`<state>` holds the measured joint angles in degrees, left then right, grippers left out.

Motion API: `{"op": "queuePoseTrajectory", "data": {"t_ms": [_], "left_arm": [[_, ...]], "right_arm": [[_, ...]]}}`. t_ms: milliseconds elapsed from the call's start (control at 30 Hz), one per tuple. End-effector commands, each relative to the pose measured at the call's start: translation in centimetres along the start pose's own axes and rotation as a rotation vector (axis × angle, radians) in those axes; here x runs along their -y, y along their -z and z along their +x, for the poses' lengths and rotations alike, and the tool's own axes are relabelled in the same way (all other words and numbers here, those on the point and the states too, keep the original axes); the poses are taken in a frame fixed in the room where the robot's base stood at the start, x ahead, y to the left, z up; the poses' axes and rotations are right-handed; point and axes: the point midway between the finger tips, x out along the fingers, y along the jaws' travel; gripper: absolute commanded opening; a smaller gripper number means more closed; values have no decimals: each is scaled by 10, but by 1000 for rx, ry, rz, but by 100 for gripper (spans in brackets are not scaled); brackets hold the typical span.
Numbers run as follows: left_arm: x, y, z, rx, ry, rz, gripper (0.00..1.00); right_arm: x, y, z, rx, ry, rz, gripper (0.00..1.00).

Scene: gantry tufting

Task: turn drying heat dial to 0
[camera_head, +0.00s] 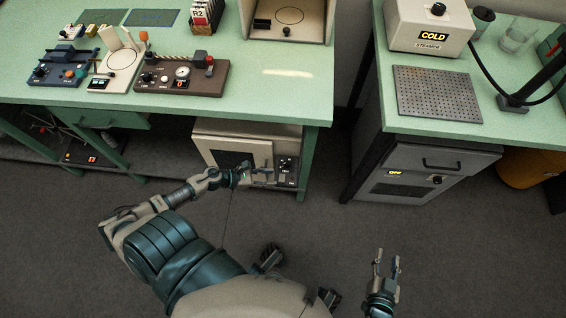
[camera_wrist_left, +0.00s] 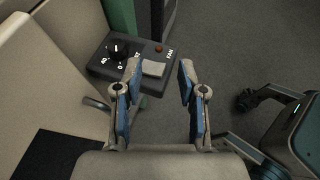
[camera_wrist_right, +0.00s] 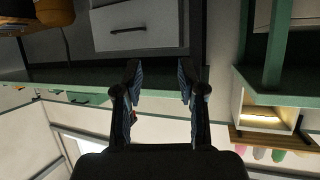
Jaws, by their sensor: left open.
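The drying heat dial is a black knob (camera_wrist_left: 117,50) on a dark control panel (camera_wrist_left: 140,66) in the left wrist view. A small white mark shows on the knob, with printed 40 and 0 beside it. The panel also carries a pale FAN switch and a red light. In the head view the panel (camera_head: 287,171) sits on the right front of a beige cabinet (camera_head: 235,150) under the left table. My left gripper (camera_head: 274,178) is open and empty in front of the panel; its fingers look apart from the knob. My right gripper (camera_head: 386,262) is open and empty, far from the panel.
The green table (camera_head: 285,95) stands above the cabinet, with its leg (camera_head: 308,155) close beside the panel. To the right are a second table with a COLD steamer (camera_head: 432,27) and a grey unit (camera_head: 425,175) marked OFF. Open floor lies between.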

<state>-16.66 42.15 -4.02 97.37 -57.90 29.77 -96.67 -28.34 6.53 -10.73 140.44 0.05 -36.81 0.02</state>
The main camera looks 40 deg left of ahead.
Motion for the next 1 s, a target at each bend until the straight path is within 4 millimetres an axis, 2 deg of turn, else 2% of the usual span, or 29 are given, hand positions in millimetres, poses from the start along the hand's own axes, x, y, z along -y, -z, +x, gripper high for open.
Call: {"op": "queuePoseTrajectory", "data": {"t_ms": [1000], "left_arm": [[29, -5, -39, 1, 0, 0, 40]], "right_arm": [[-12, -64, -40, 436, -31, -2, 40]]}}
